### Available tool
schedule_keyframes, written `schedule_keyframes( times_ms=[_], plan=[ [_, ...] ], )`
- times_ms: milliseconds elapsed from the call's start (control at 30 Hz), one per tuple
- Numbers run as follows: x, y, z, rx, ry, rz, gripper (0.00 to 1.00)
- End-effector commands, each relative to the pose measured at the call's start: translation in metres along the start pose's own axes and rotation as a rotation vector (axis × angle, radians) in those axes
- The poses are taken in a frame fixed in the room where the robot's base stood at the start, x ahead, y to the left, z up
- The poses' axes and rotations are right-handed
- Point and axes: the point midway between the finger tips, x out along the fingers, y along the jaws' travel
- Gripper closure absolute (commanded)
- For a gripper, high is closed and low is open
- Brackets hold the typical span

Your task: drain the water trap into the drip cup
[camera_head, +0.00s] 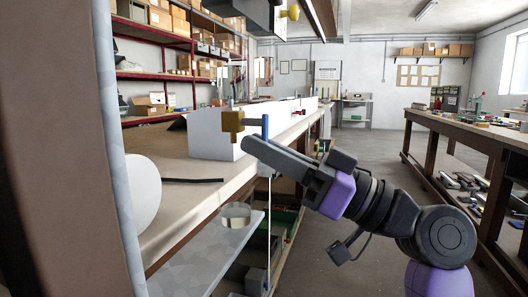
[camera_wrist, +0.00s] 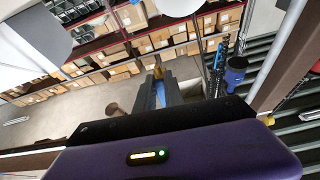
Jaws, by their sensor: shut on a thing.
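My gripper (camera_head: 254,143) reaches in from the right at bench height. It is shut on a slim blue handle (camera_head: 265,127), which stands upright beside a brass-yellow fitting (camera_head: 232,121). In the wrist view, the blue handle (camera_wrist: 160,95) shows between my fingers (camera_wrist: 161,98), with yellow (camera_wrist: 158,72) just beyond it. A small clear cup (camera_head: 236,215), seemingly the drip cup, stands on a pale see-through shelf, lower than my gripper and slightly left. I cannot tell whether it holds water. The body of the water trap cannot be made out clearly.
A long bench (camera_head: 175,170) with a white box (camera_head: 212,140) lies behind the fitting. A pale post (camera_head: 118,150) and white rounded thing (camera_head: 142,192) fill the left. A dark unit with a yellow knob (camera_head: 290,12) hangs above. The floor (camera_head: 330,270) below my arm looks clear.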

Motion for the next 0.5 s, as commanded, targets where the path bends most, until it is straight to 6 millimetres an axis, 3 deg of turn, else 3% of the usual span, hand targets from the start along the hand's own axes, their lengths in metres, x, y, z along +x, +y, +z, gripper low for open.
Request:
schedule_keyframes(
  times_ms=[133,167,267,500],
  plan=[
    [-0.0004,0.0008,-0.001,0.0,0.001,0.003,1.0],
    [-0.0004,0.0008,-0.001,0.0,0.002,0.003,0.83],
    [-0.0002,0.0006,-0.0009,0.0,0.002,0.002,0.65],
    [0.0,0.0002,-0.0004,0.0,0.001,0.001,0.65]
  ],
)
